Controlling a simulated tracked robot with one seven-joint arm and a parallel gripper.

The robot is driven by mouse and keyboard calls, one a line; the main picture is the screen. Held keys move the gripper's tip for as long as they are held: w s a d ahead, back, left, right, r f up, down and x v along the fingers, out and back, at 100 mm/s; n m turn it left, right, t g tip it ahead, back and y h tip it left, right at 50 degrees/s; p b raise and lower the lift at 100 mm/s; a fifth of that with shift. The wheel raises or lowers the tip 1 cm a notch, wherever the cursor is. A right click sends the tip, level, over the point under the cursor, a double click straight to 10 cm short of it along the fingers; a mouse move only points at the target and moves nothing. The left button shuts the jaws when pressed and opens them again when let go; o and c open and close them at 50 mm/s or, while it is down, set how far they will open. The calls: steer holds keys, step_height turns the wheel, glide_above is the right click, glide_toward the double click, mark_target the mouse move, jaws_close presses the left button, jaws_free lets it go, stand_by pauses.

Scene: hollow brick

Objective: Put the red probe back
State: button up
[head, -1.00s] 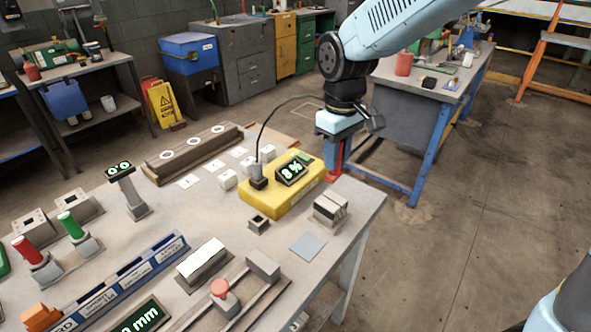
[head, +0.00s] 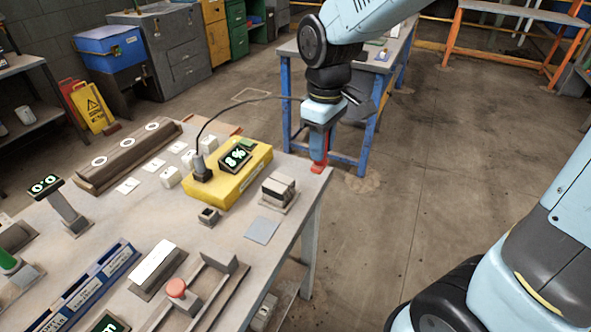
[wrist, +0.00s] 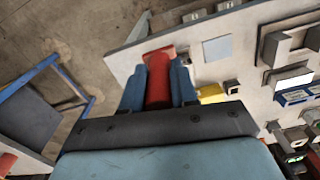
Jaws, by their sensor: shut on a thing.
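My gripper (head: 320,150) is shut on the red probe (head: 319,168), whose lower end points down at the table's right edge. In the wrist view the red probe (wrist: 158,80) shows between the two blue fingers of my gripper (wrist: 157,85). A yellow meter (head: 232,192) lies on the table to the left of my gripper, its dark screen reading "8 %". A black cable arches from a plug on the meter towards my gripper. A small dark block with a square opening (head: 208,216) stands in front of the meter.
A grey block stand (head: 278,190) sits right of the meter, with a flat grey-blue square (head: 262,230) in front of it. A red-knobbed slider (head: 177,289) and a white-topped block (head: 155,262) stand nearer. Floor lies open right of the table; a blue-legged bench (head: 366,120) stands behind.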

steer(key=shift+w+a+f, duration=0.9)
steer(key=shift+w+f, duration=1.2)
steer(key=shift+f, duration=0.05)
steer(key=shift+w+a+f, duration=0.9)
steer(key=shift+w+f, duration=1.25)
steer(key=shift+f, duration=0.05)
steer(key=shift+w+a+f, duration=0.9)
steer(key=shift+w+f, duration=1.2)
steer(key=shift+f, duration=0.05)
steer(key=shift+f, duration=0.1)
steer(key=o, duration=0.9)
steer(key=shift+o, duration=0.2)
